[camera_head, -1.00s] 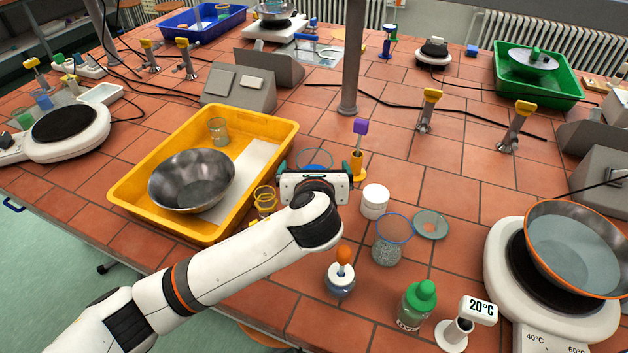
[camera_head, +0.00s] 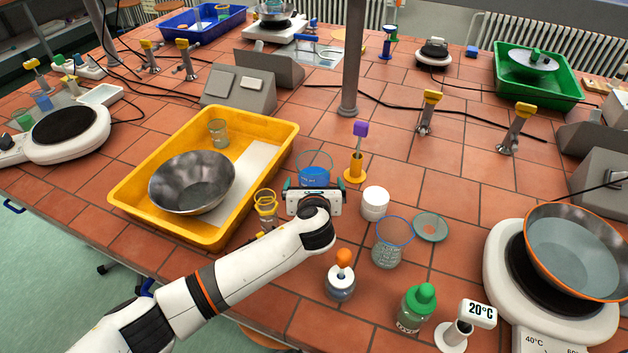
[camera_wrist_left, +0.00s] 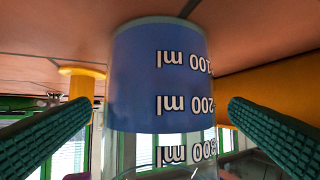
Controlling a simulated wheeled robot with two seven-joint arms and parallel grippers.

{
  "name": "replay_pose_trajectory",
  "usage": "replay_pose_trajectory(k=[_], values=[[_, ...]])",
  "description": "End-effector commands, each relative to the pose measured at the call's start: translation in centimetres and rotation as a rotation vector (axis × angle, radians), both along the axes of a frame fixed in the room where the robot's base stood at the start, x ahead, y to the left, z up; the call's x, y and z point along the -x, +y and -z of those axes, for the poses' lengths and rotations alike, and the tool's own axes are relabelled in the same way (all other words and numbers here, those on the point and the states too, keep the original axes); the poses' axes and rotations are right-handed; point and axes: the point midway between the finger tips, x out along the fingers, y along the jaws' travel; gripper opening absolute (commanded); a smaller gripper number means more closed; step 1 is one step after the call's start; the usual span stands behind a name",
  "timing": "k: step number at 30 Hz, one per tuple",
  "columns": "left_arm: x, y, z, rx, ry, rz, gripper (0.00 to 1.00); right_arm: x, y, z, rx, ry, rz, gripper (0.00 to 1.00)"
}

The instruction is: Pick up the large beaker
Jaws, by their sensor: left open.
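The large beaker is clear glass with blue liquid (camera_head: 314,174), upright on the tiled bench right of the yellow tray. In the left wrist view it (camera_wrist_left: 160,75) fills the middle, upside down, with 100, 200 and 300 ml marks. My left gripper (camera_head: 315,185) is open just on the near side of the beaker. In the left wrist view its green ridged fingers (camera_wrist_left: 160,108) are spread to either side of the beaker, with gaps between them and the glass. The gripper hides the beaker's lower part in the head view. My right gripper is not in view.
The yellow tray (camera_head: 122,195) holds a metal bowl (camera_head: 190,182) and a small beaker. A yellow-rimmed glass (camera_head: 266,206) stands close left of my gripper. A purple-topped yellow stand (camera_head: 356,165) and a white jar (camera_head: 375,203) stand close on the right.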

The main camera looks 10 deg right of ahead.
Motion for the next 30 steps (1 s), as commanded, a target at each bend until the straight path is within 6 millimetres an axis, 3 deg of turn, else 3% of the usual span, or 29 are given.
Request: replay_pose_trajectory(k=[11,21,30], values=[[-1.03,-0.21,0.45,0.0,0.0,0.001,1.0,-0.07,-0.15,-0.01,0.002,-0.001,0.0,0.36],[-1.01,-0.19,0.44,0.0,0.0,0.0,0.48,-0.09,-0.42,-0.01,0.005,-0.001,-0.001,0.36],[-1.04,-0.24,0.04,0.001,-0.003,0.001,0.48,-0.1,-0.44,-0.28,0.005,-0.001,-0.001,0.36]])
